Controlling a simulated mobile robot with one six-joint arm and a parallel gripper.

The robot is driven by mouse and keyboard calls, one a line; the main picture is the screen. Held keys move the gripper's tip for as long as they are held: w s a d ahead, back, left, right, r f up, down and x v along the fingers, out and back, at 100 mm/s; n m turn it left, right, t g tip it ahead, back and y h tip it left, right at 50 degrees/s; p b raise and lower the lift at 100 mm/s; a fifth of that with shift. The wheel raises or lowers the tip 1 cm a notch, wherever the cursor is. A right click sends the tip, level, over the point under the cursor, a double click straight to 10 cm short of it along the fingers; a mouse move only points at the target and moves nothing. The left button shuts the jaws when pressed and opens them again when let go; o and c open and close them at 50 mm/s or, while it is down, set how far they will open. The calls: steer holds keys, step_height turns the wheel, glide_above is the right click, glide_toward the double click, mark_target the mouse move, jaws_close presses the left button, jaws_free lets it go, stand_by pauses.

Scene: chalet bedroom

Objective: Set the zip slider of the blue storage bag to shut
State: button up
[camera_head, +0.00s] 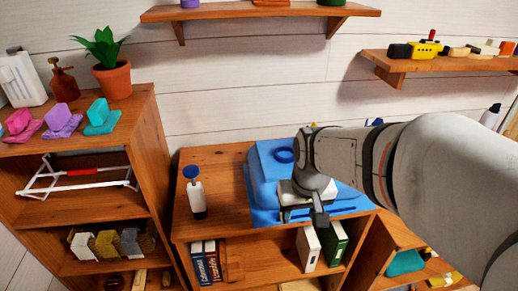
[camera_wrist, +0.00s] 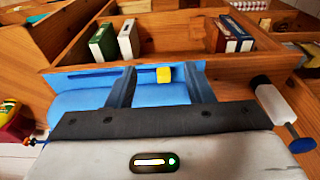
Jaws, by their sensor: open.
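The blue storage bag (camera_head: 262,178) lies on top of the low wooden cabinet, and it also shows in the wrist view (camera_wrist: 85,101). A dark zip line runs along its edge facing the cabinet front. A yellow block, which looks like the zip slider (camera_wrist: 163,75), sits on this line in the wrist view; the head view does not show it. My gripper (camera_wrist: 163,80) is open, with one finger on each side of the yellow slider and gaps beside it. In the head view my gripper (camera_head: 302,214) is over the bag's front part. I cannot tell whether the fingers touch the bag.
A white bottle with a blue cap (camera_head: 196,194) stands left of the bag. Books (camera_head: 207,262) stand in the cabinet below. A bookcase (camera_head: 140,120) with a potted plant (camera_head: 108,68) rises at left. Wall shelves (camera_head: 250,12) hang above.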

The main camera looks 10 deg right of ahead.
mark_target(263, 200)
steer(key=shift+g, duration=0.9)
steer(key=w+p, duration=0.2)
steer(key=w, duration=0.1)
steer(key=w+f+p, duration=0.1)
steer(key=w+p, duration=0.1)
steer(key=w, duration=0.1)
steer(key=w+f+p, duration=0.1)
steer(key=w+p, duration=0.1)
steer(key=w, duration=0.1)
steer(key=shift+w+a+f, duration=0.1)
steer(key=shift+f, duration=0.05)
step_height(263, 200, down, 8)
steer(key=shift+w+f+p, duration=0.1)
steer(key=shift+p, duration=0.45)
steer(key=shift+c, duration=0.6)
jaws_close()
